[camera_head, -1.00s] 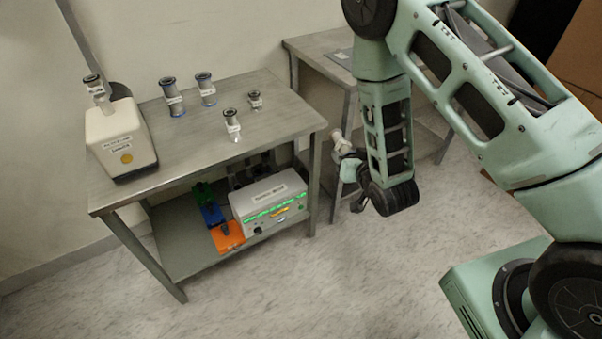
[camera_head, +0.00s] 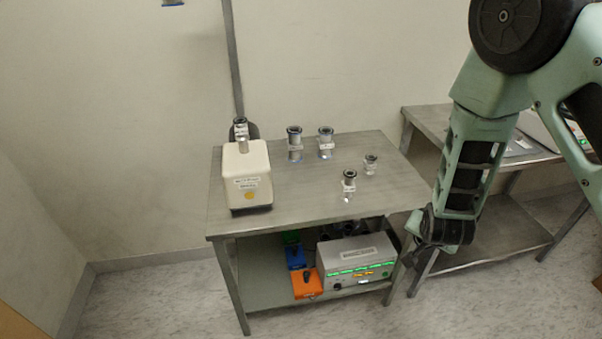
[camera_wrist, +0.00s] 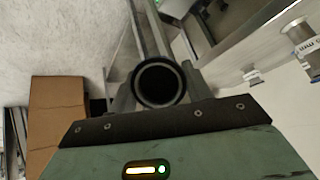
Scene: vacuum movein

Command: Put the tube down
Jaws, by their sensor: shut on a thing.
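In the wrist view my gripper (camera_wrist: 158,90) is shut on a tube (camera_wrist: 158,64), seen end-on as a dark ring with a dark hollow. In the head view the tube in my gripper cannot be made out; the dark wrist end hangs low by the right front corner of the steel table (camera_head: 270,220). Two tall metal tubes with dark rims, one (camera_head: 295,145) and another (camera_head: 326,145), stand upright at the table's back. A small fitting (camera_head: 371,164) and a labelled one (camera_head: 349,187) stand further right. A white pump (camera_head: 247,172) with a metal fitting on top stands at the left.
The table's lower shelf holds a white box (camera_head: 356,258) with green lights, an orange block (camera_head: 307,283) and a blue block (camera_head: 296,258). A second steel table (camera_head: 430,120) stands at the right. The main table's front middle is bare.

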